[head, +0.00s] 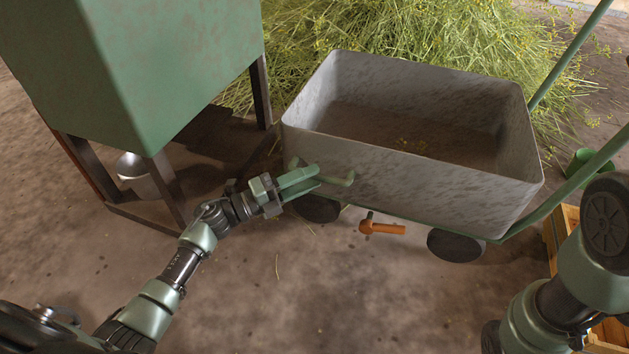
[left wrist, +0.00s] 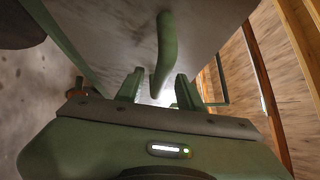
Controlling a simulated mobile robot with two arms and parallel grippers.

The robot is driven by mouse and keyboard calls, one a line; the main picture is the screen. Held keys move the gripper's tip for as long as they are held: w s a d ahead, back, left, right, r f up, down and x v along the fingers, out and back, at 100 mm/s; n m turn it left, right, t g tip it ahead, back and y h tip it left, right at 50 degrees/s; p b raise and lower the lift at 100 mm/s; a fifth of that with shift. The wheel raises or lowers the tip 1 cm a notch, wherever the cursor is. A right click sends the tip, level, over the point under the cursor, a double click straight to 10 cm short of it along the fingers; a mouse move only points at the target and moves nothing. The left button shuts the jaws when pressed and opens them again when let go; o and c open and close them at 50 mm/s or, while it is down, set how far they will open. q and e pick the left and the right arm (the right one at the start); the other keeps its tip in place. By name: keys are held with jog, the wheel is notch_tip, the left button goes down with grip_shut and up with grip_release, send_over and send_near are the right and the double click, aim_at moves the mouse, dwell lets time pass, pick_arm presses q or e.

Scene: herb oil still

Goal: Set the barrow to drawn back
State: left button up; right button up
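The barrow (head: 410,180) is a grey, scuffed open tub on a green frame with dark wheels. It stands on the floor in the middle of the head view, with some plant scraps inside. A green bar handle (head: 342,181) sticks out from its near side, toward the left end. My left gripper (head: 317,177) is at this handle. In the left wrist view the fingers (left wrist: 158,92) are apart, and the handle bar (left wrist: 166,48) reaches down to the gap between them. I cannot tell whether they touch it. My right arm shows at the lower right; its gripper is not visible.
A green tank (head: 170,70) on dark legs stands left, with a metal pail (head: 135,168) beneath. A heap of cut herbs (head: 430,35) lies behind the barrow. An orange-handled tool (head: 382,228) lies in front. A wooden crate (head: 552,240) stands right. The front floor is mostly clear.

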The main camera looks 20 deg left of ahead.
pick_arm(q)
jog(key=shift+x, duration=0.9)
grip_shut()
dwell(0.8)
